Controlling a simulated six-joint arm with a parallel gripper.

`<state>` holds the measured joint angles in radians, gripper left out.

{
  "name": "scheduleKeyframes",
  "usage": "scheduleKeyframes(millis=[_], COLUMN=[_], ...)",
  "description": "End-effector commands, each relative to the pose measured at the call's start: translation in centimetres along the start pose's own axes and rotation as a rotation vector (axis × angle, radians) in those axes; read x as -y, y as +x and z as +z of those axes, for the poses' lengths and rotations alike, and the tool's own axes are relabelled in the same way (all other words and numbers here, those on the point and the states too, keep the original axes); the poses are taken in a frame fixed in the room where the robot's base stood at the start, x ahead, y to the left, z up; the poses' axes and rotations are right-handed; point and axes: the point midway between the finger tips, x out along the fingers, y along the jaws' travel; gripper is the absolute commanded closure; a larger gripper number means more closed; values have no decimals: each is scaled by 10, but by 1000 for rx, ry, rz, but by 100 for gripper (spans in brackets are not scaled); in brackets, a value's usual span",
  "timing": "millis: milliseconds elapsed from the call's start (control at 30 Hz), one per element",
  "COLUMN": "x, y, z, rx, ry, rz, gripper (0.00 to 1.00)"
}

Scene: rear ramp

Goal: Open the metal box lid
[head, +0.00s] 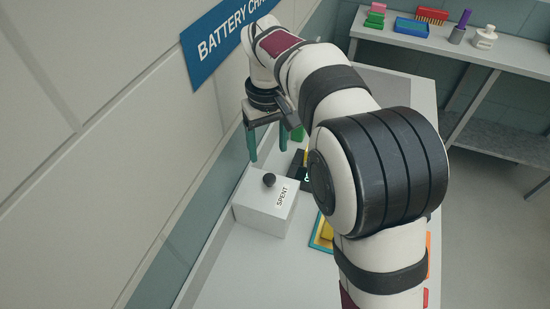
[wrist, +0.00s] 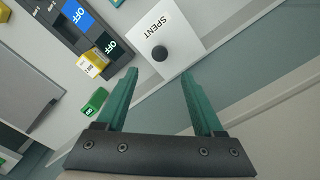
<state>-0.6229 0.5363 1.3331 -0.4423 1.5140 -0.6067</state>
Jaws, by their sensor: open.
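My gripper (head: 268,156) is open and empty, fingers pointing down, above and behind the SPENT box.
A dark panel with OFF switches (wrist: 90,30), a yellow block (wrist: 92,64) and a green block (wrist: 95,102) lie beside the SPENT box. The wall with a blue sign (head: 222,42) is close on the left. A shelf (head: 460,50) with small items stands at the back right.

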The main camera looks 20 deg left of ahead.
Motion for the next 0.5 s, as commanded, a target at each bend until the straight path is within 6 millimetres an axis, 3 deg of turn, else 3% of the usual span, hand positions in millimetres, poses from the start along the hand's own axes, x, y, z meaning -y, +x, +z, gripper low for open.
scheduleKeyframes(millis=[200, 333, 500], x=[0, 0, -1], y=[61, 84, 96], z=[1, 0, 0], rx=[3, 1, -2], ry=[3, 4, 3], rz=[-1, 0, 1], gripper=[31, 31, 31])
